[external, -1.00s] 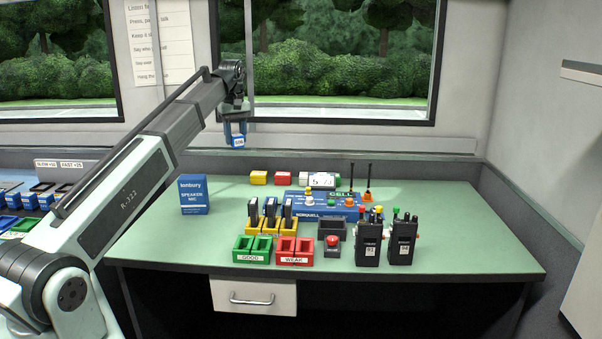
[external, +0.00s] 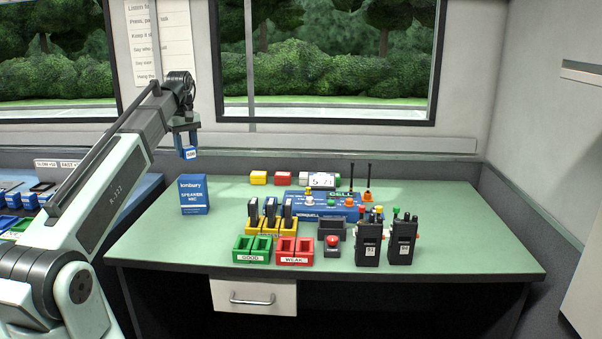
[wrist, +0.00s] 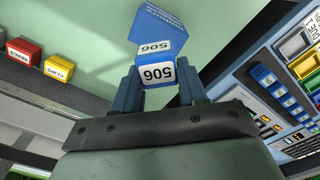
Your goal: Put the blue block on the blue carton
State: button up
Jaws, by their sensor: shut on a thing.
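The blue block (external: 188,153), with a white label reading 506 in the wrist view (wrist: 154,74), is held between the two fingers of my gripper (external: 186,145). The gripper is shut on it, high over the back left of the green table. The blue carton (external: 194,195), lettered "SPEAKER MIC", stands upright at the table's left side, below the block and slightly to its right in the external view. In the wrist view the carton (wrist: 160,22) shows just beyond the block, which partly covers it. A clear gap separates block and carton in the external view.
Yellow and red blocks (external: 283,178) lie at the table's back. A blue radio unit (external: 322,207), yellow holders, green bins (external: 251,250), red bins (external: 294,251) and two black handsets (external: 402,243) fill the middle and right. The table is clear around the carton.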

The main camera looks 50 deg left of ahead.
aim_at(190, 176)
jog(key=shift+f, duration=2.95)
jog(key=shift+f, duration=0.15)
jog(key=o, duration=1)
jog(key=shift+o, duration=0.2)
notch_tip(190, 176, up, 12)
jog(key=shift+r, duration=0.2)
